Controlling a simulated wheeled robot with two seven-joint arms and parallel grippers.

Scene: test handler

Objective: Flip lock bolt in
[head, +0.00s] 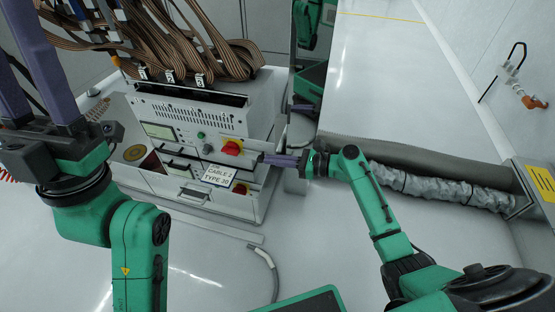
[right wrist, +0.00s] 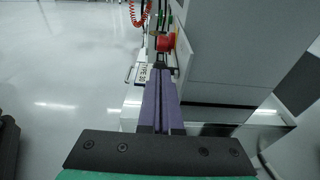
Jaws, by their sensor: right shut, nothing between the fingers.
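The test handler (head: 190,115) is a white-grey cabinet on the left of the head view, with a red rotary knob (head: 232,147) on its front. My right gripper (head: 268,159) has its purple fingers pressed together, with the tips at the cabinet's front right edge, just right of the red knob. In the right wrist view the closed fingers (right wrist: 160,72) point ahead, with the red knob (right wrist: 165,43) just beyond the tips. I cannot make out the lock bolt; the fingers may hide it. My left gripper (head: 32,75) has its purple fingers apart, pointing up at the left edge.
A grey cable end (head: 262,255) lies below on the white surface. A silver hose (head: 430,187) runs at the right.

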